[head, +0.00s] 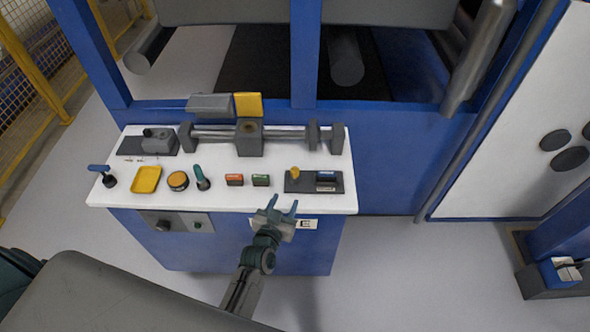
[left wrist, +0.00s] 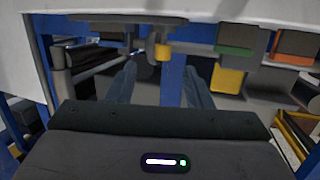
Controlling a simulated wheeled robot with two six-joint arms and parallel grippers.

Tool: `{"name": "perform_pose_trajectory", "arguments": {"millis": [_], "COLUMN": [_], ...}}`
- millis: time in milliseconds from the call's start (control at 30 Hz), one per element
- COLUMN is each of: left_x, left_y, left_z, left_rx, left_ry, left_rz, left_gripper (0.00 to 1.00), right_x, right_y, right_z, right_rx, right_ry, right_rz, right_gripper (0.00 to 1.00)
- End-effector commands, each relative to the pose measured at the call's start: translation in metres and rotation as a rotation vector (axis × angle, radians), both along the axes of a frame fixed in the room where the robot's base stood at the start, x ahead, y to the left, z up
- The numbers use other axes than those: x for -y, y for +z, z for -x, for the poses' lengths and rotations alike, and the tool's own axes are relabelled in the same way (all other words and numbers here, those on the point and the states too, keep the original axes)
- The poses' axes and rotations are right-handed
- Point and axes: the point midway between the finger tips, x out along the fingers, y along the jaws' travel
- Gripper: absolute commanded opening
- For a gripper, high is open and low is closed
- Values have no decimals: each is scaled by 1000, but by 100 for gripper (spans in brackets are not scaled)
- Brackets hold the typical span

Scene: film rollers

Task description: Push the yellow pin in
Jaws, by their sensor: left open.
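The yellow pin (head: 294,172) stands up from the left part of a dark block (head: 305,186) at the right of the white control panel (head: 225,199). My left gripper (head: 283,205) is at the panel's front edge, in front of the pin and a little to its left in the head view. Its two fingers are apart with nothing between them. In the left wrist view, which looks upside down, a yellow piece that looks like the pin (left wrist: 163,52) shows beyond the gap between the fingers (left wrist: 160,82). The gripper appears apart from it. My right gripper is not in view.
Left of the pin are green (head: 261,180) and red (head: 234,180) buttons, a dark green lever (head: 201,178), a round orange button (head: 178,180) and a blue-handled lever (head: 101,169). Blue and grey pieces sit right of the pin. Rods with a yellow block (head: 248,104) lie behind.

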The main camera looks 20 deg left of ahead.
Motion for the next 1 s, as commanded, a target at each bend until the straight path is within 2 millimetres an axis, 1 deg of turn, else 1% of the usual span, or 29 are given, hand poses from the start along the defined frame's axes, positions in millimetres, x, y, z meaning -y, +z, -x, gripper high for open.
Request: {"name": "perform_pose_trajectory", "arguments": {"millis": [33,67,200,367,467,800,900,1000], "left_x": [4,5,8,7,6,-1,-3,-5], "left_y": [-1,-1,0,2,3,4,3,2], "left_z": [-8,-12,-20,-26,-36,-96,-110,-120], "left_rx": [47,73,156,187,190,188,186,187], "left_ry": [29,44,104,128,128,127,128,128], "left_rz": [3,2,-5,-7,-9,-9,-8,-8], "left_gripper": [46,46,46,46,46,46,46,46], "right_x": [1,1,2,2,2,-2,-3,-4], "right_y": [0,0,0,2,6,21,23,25], "right_z": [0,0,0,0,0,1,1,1], "right_rx": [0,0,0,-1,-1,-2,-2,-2], "right_ry": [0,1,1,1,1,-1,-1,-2], "right_rz": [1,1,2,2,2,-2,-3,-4], "right_gripper": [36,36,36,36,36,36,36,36]}}
